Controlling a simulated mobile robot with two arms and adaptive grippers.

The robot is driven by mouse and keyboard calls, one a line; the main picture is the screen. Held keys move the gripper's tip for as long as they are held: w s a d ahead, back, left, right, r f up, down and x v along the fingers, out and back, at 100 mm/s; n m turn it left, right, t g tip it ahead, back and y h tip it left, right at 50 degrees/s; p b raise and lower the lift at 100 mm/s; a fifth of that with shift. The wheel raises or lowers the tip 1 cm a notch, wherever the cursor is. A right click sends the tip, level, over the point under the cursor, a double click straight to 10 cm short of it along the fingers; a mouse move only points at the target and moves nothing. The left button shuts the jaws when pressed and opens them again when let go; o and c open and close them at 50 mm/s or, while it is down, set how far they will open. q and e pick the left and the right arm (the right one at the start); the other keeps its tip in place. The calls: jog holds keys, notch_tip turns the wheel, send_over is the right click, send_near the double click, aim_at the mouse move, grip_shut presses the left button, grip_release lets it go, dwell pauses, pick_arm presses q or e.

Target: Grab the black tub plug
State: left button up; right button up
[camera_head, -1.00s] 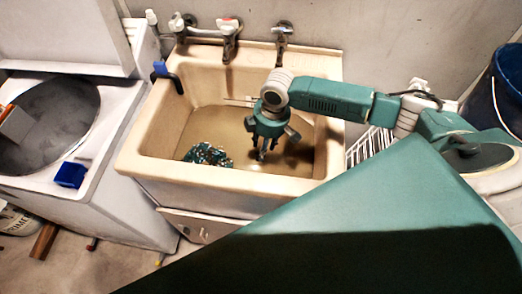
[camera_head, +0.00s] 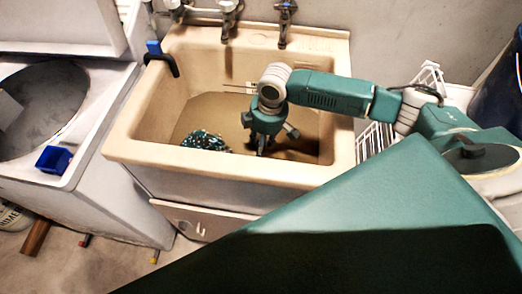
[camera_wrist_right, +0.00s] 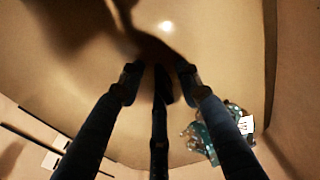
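My right gripper (camera_head: 262,148) points down inside the beige tub. In the right wrist view its dark fingers (camera_wrist_right: 158,80) are spread, with a gap between the left and right fingertips. A small black shape (camera_wrist_right: 166,86) shows between them, close to the middle finger. I cannot tell whether it is the black tub plug or part of that finger. No plug shows clearly in the head view, where the gripper hides part of the tub floor. My left gripper is not in view.
The tub's front rim (camera_head: 225,178) stands close to my arm. A patterned teal sponge-like thing (camera_head: 205,141) lies on the tub floor left of the gripper, also in the wrist view (camera_wrist_right: 205,143). A blue-and-black hooked thing (camera_head: 160,60) sits on the left rim. Taps (camera_head: 228,12) are behind.

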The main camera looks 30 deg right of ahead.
grip_shut()
jog(key=shift+r, duration=0.1)
